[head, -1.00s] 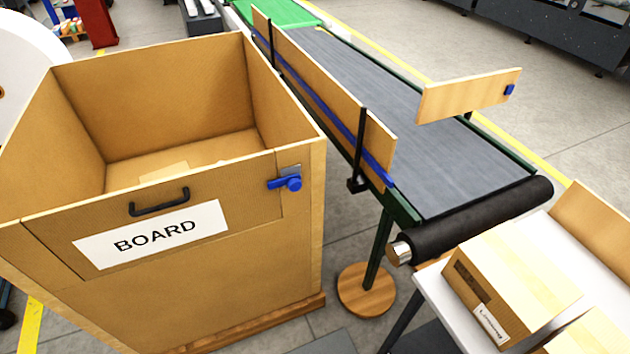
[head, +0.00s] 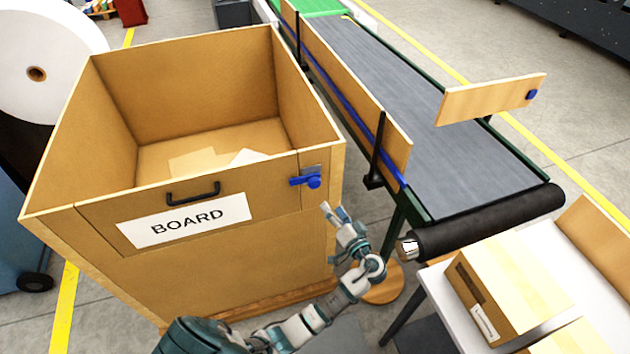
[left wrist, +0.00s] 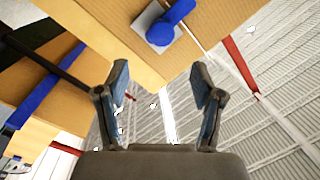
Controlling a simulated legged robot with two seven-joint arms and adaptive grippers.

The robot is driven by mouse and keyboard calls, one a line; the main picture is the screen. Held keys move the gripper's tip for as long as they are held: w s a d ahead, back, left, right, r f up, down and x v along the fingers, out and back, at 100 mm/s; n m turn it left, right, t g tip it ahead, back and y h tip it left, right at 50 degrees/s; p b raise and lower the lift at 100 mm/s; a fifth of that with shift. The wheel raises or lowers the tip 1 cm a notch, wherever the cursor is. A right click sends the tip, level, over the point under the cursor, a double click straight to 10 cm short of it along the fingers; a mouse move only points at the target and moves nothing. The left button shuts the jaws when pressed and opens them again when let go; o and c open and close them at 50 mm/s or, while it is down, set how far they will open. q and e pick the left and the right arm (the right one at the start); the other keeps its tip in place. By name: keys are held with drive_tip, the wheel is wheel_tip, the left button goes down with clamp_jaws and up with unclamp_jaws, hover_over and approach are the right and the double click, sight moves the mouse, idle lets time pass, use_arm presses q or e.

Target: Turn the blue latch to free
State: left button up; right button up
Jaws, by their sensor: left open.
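The blue latch (head: 313,182) sits on a small metal plate at the upper right corner of the wooden bin's front flap (head: 100,222). Its lever lies roughly level, pointing left across the flap's edge. In the left wrist view the blue latch (left wrist: 172,22) shows near the top, beyond the fingertips. My left gripper (head: 335,212) is below and a little right of the latch in the head view, apart from it. It is open and empty; its two fingers (left wrist: 160,85) stand wide apart in the left wrist view. My right gripper is not in view.
The flap has a black handle (head: 193,193) and a BOARD label (head: 185,221). A conveyor (head: 400,120) with a wooden side rail (head: 340,80) runs right of the bin. A white table (head: 430,290) with cartons (head: 510,285) stands at lower right.

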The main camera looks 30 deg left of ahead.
sight(317, 185)
use_arm(q)
drive_tip(key=p+x, duration=0.2)
drive_tip(key=x, duration=1)
drive_tip(key=shift+w+a, duration=0.1)
drive_tip(key=shift+a, duration=0.25)
drive_tip(key=shift+d, duration=0.1)
drive_tip(key=shift+c, duration=0.9)
drive_tip(key=shift+d, duration=0.1)
clamp_jaws()
